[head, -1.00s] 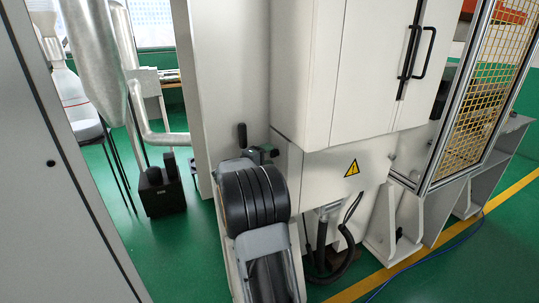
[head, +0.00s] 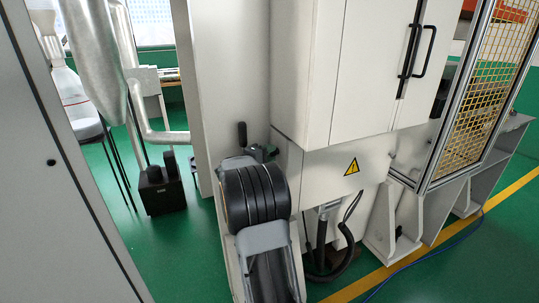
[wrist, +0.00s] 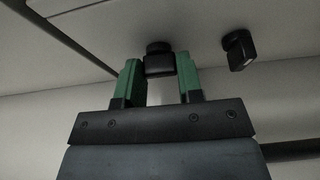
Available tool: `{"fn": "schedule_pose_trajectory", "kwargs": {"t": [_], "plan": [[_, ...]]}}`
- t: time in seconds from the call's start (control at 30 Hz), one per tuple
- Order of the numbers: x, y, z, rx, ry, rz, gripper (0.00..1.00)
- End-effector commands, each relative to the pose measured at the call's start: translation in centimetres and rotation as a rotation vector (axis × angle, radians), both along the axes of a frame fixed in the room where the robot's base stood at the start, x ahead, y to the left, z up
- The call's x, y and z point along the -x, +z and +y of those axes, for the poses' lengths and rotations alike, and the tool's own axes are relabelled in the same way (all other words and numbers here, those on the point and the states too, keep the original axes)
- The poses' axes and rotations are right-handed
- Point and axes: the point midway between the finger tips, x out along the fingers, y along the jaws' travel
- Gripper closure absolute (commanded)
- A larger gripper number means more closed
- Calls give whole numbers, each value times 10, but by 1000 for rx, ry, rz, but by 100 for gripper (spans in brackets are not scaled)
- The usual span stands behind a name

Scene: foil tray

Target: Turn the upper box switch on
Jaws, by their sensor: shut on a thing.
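Two black switch knobs show in the wrist view on a pale surface. One black switch (wrist: 159,60) sits between the green fingers of my gripper (wrist: 160,78), which is shut on it. The other black switch (wrist: 238,50) stands to the right, apart from the fingers and tilted. In the head view my gripper (head: 264,152) is partly hidden behind my arm, against the side of the pale machine. A black upright knob (head: 242,135) shows just above and left of it. The held switch is hidden there. I cannot tell which switch is the upper one.
The pale machine cabinet (head: 300,75) with black door handles fills the middle and right. A grey panel (head: 55,215) stands close at the left. Silver ducts (head: 95,60) and a small black unit (head: 160,190) stand behind. Green floor between them is open.

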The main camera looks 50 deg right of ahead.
Motion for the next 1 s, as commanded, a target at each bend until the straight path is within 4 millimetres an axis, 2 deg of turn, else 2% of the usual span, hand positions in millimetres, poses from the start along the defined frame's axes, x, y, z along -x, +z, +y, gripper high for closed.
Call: {"fn": "schedule_pose_trajectory", "kwargs": {"t": [0.37, 0.6, 1.0], "plan": [[0, -9, 0, 29, 0, -68, 90], [0, -15, 0, 85, 0, -209, 90], [0, -13, 0, 182, -1, -448, 90]]}}
